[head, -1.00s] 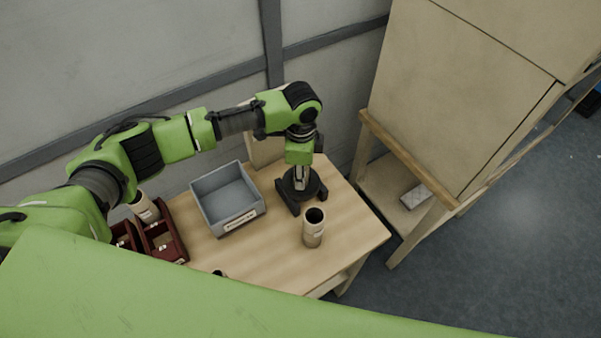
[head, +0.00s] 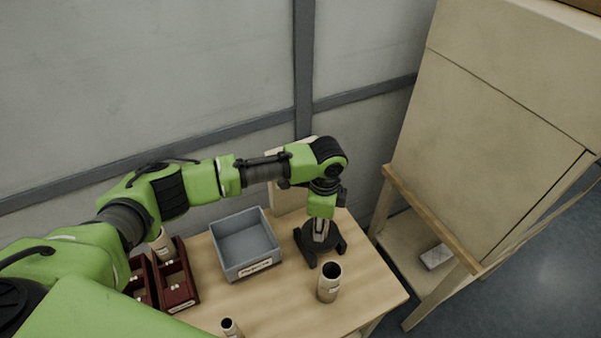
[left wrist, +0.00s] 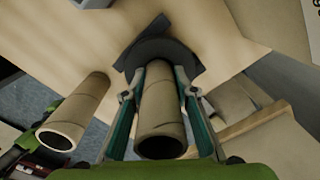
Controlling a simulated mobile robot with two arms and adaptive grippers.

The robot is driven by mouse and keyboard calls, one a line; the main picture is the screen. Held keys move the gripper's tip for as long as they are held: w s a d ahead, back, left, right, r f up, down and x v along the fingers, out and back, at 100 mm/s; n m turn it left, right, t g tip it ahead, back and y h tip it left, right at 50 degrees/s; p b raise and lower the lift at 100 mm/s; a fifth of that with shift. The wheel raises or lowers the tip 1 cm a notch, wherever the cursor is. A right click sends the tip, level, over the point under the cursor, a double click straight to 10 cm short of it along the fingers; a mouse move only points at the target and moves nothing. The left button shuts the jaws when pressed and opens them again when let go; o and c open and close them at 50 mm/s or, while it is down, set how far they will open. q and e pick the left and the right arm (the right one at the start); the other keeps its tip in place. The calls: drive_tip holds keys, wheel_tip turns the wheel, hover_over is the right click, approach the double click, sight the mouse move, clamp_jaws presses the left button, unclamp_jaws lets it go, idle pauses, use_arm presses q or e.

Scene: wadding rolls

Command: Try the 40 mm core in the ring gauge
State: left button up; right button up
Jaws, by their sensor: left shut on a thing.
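My left gripper (head: 321,226) is shut on a tan cardboard core. In the left wrist view the held core (left wrist: 160,115) lies between the two teal-padded fingers, its open end toward the camera. Its far end meets a dark, angular piece, seemingly the ring gauge (left wrist: 158,48), which also shows in the head view (head: 336,246) on the table under the gripper. Whether the core is inside the gauge or only against it, I cannot tell. A wider core (head: 329,284) stands upright near the table's front right. Core sizes are not readable. My right gripper is out of view.
A grey labelled bin (head: 272,262) stands left of the gauge. Another small core (head: 230,327) is at the front edge. A pale board (head: 286,197) stands behind. A wooden cabinet (head: 480,130) is at the right.

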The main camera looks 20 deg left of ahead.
use_arm(q)
drive_tip(key=shift+s+f, duration=0.3)
drive_tip(key=shift+f, duration=0.05)
drive_tip(key=o, duration=1.1)
drive_tip(key=shift+o, duration=0.2)
drive_tip(key=shift+w, duration=0.1)
drive_tip(key=shift+w+r, duration=0.1)
drive_tip(key=shift+r, duration=0.05)
drive_tip(key=shift+r, duration=0.15)
wheel_tip(320, 180, up, 12)
drive_tip(key=shift+f, duration=0.15)
